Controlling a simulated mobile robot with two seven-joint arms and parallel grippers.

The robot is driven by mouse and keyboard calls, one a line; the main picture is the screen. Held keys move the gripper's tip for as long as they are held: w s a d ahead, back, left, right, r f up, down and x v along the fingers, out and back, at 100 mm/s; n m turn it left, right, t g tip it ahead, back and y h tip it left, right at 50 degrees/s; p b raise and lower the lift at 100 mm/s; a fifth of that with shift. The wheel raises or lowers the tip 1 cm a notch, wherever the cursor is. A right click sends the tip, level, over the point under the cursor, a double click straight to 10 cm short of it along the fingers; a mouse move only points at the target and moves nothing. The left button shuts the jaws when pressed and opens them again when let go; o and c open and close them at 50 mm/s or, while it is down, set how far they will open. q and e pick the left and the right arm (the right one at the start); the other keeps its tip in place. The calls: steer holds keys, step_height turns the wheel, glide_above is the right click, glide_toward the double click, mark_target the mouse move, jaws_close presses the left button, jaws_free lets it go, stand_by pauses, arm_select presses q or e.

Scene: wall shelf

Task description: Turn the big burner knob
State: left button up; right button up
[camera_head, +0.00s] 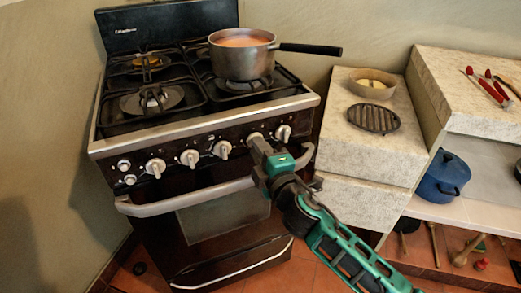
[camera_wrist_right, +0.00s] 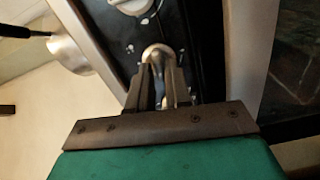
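The stove's front panel (camera_head: 208,150) carries a row of several pale knobs. My right gripper (camera_head: 258,146) reaches the panel at the second knob from the right (camera_head: 255,136), partly hiding it. In the right wrist view, my right gripper's fingers (camera_wrist_right: 163,78) stand close on both sides of that knob's metallic grip (camera_wrist_right: 158,54) and appear shut on it. A neighbouring pale knob (camera_wrist_right: 133,5) shows at the top edge of that view. The rightmost knob (camera_head: 283,133) is free beside my gripper. My left gripper is not in view.
The oven handle bar (camera_head: 190,198) runs below the knobs, close under my right gripper. A stone counter (camera_head: 345,145) with a bowl (camera_head: 372,84) and a dark trivet (camera_head: 374,119) stands right.

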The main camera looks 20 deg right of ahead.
steer(key=shift+o, duration=1.4)
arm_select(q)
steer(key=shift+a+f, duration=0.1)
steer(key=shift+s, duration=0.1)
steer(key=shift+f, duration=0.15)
arm_select(e)
steer(key=s, duration=0.4)
steer(key=s+d, duration=0.1)
steer(key=s, duration=0.7)
steer(key=shift+s+d, duration=0.3)
steer(key=shift+s, duration=0.1)
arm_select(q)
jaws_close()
